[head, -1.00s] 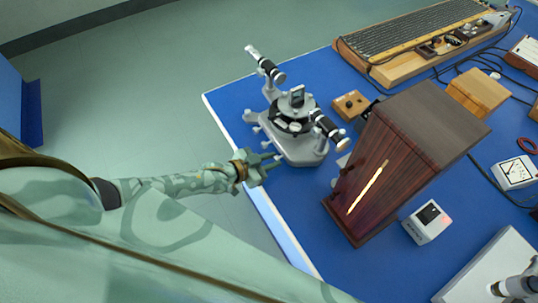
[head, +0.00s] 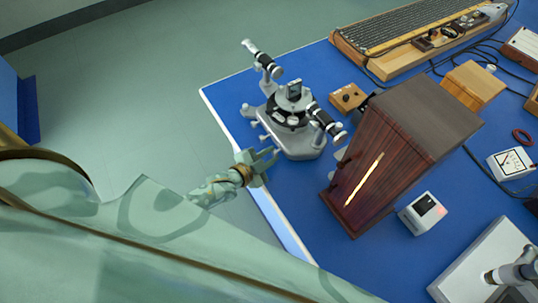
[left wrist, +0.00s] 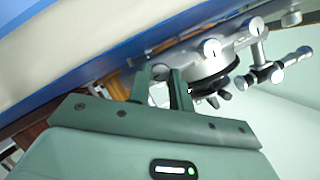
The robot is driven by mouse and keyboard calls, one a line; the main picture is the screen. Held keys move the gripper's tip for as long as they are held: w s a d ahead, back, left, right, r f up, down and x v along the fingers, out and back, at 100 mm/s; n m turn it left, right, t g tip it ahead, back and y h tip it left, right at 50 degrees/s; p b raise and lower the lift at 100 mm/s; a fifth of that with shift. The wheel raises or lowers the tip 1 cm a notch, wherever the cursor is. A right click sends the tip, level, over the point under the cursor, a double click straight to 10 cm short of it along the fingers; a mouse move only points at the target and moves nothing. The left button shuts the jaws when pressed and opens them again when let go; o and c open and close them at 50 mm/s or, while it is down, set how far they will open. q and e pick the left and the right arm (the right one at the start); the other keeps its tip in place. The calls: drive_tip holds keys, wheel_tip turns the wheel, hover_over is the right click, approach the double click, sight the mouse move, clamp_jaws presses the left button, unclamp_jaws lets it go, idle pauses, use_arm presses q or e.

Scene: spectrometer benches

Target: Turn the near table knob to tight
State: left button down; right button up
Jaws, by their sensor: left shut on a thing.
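The grey metal spectrometer (head: 290,115) stands at the left corner of the blue bench, with two black-and-silver tubes and small knobs (head: 256,124) along its left side. My left gripper (head: 268,160) is at the near left side of its base, over the bench edge. In the left wrist view, the two green fingers (left wrist: 160,90) are closed on a small pale piece, the near table knob (left wrist: 159,94), mostly hidden between them. The spectrometer also shows in the left wrist view (left wrist: 210,65), with round silver knobs on it. The knob's marking cannot be read. My right gripper is out of view.
A dark wooden box (head: 390,150) with a bright slit stands right of the spectrometer. A small wooden block (head: 347,98), a white meter (head: 513,162) and a small white device (head: 423,213) are further right.

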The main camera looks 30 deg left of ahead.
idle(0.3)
use_arm(q)
drive_tip(key=c, duration=1.3)
unclamp_jaws()
drive_tip(key=shift+o, duration=0.2)
drive_tip(key=p+v, duration=0.2)
drive_tip(key=v, duration=1.4)
drive_tip(key=shift+s+p, duration=0.2)
drive_tip(key=shift+p, duration=0.2)
